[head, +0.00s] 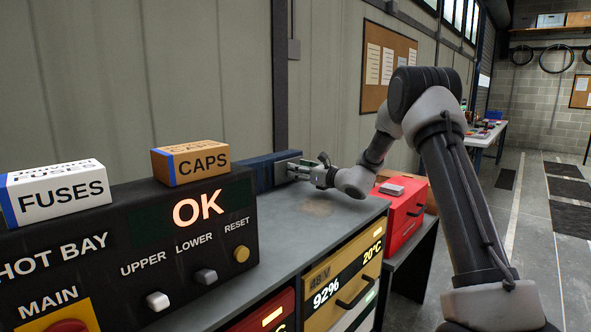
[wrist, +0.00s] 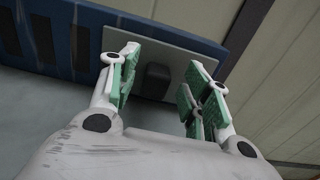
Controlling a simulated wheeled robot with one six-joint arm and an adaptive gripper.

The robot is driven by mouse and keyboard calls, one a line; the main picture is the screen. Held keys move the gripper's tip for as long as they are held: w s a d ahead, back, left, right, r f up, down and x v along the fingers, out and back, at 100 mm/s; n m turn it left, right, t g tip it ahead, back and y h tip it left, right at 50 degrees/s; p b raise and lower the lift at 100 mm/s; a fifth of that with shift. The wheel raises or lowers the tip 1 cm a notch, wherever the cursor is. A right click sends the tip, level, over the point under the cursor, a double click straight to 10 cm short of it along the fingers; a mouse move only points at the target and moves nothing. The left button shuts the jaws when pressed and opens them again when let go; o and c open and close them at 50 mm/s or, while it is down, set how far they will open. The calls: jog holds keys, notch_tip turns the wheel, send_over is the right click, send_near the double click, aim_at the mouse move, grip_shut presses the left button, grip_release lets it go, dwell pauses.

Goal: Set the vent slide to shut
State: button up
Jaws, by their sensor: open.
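The vent is a blue strip (head: 262,168) low on the back wall, behind the cabinet top. Its slide is a grey plate (head: 283,166) with a small dark knob (wrist: 157,80) standing out from it, clear in the wrist view. The plate covers the right part of the strip there, and dark slots (wrist: 80,47) show uncovered to its left. My gripper (head: 318,170) is at the plate. In the wrist view its green-padded fingers (wrist: 162,83) are spread, one on each side of the knob, with gaps to it. I cannot tell whether the fingertips touch the plate.
On the left, a dark HOT BAY panel (head: 155,236) bears a FUSES box (head: 58,194) and an orange CAPS box (head: 190,162). A red case (head: 402,207) stands right of my gripper. The grey cabinet top (head: 300,225) before the vent is mostly clear.

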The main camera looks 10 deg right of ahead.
jog(key=shift+x, duration=0.95)
grip_shut()
jog(key=shift+s+a, duration=0.1)
jog(key=shift+a, duration=0.05)
